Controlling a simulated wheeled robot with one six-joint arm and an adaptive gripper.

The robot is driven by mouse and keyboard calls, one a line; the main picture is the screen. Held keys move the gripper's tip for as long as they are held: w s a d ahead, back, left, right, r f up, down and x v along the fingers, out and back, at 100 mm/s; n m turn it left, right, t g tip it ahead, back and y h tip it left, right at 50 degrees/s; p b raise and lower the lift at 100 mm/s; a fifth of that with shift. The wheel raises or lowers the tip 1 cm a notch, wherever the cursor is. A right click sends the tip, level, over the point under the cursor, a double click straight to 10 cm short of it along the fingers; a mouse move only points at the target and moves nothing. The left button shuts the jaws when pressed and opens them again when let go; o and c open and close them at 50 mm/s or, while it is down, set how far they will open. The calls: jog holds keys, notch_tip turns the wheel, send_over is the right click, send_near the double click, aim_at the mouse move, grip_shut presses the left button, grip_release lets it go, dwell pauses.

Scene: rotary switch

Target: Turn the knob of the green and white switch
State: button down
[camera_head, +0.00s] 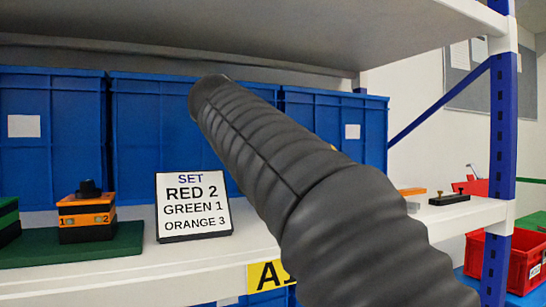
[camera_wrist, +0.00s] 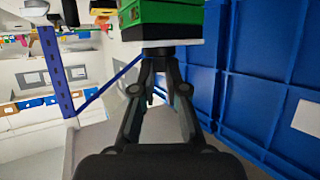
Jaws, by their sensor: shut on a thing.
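The green and white switch (camera_wrist: 160,16) is at the top of the wrist view, with its white face (camera_wrist: 150,44) toward my gripper. Its dark knob (camera_wrist: 158,52) sticks out from that face. My gripper (camera_wrist: 158,62) is shut on the knob, with its fingertips on either side of it. The fingers partly cover the knob, and its pointer position cannot be made out.
An orange and black switch (camera_head: 87,222) stands on a green base (camera_head: 120,240) on the shelf. A sign (camera_head: 193,207) reads RED 2, GREEN 1, ORANGE 3. Blue bins (camera_head: 50,130) line the back. A blue post (camera_head: 502,130) stands at right.

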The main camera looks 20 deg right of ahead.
jog(key=shift+f, duration=0.1)
dwell(0.4)
jog(key=c, duration=1.2)
grip_release()
jog(key=v, duration=1.2)
jog(key=shift+w, duration=0.1)
